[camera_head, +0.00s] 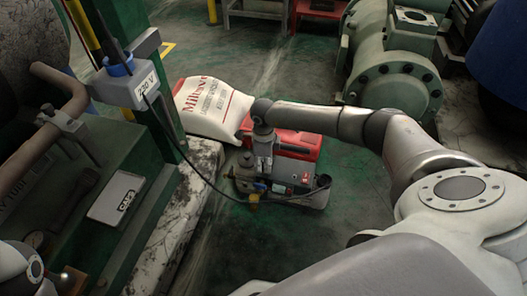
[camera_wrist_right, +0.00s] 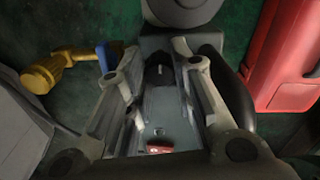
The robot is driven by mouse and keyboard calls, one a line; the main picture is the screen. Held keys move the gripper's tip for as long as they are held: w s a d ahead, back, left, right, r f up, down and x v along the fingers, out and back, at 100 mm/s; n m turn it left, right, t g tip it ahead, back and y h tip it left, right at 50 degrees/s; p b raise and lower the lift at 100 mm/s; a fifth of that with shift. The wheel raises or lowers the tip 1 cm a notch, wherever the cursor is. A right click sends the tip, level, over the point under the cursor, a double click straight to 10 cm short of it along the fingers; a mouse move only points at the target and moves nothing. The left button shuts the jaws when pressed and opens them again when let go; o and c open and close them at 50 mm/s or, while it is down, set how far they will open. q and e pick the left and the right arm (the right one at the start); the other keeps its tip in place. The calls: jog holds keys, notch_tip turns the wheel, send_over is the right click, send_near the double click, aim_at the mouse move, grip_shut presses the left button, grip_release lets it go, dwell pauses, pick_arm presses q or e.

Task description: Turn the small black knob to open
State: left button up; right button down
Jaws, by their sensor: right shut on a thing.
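A grey pump-like machine (camera_head: 298,178) with a small red switch stands on the green floor in the head view. My right gripper (camera_head: 263,163) reaches down over its left part. In the right wrist view, the fingers of my right gripper (camera_wrist_right: 157,56) stand on both sides of a small black knob (camera_wrist_right: 159,74) and are shut on it. The fingers partly hide the knob. The knob cannot be made out in the head view. Part of my left arm shows at the lower left of the head view, but its gripper is out of view.
A yellow fitting (camera_wrist_right: 60,70) and a blue part (camera_wrist_right: 108,56) sit left of my right fingers. A red case (camera_head: 292,143) and a white printed sack (camera_head: 212,107) are behind the machine. A black cable (camera_head: 190,163) runs from a 220 V box (camera_head: 128,88).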

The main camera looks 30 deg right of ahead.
aim_at(263, 165)
jog(key=shift+n, duration=0.3)
dwell(0.4)
jog(key=c, duration=1.2)
grip_release()
jog(key=shift+r, duration=0.15)
jog(key=shift+w+d+r, duration=0.1)
jog(key=shift+r, duration=0.25)
notch_tip(263, 165, up, 6)
jog(key=shift+f, duration=0.1)
jog(key=shift+r, duration=0.65)
jog(key=shift+s+a, duration=0.2)
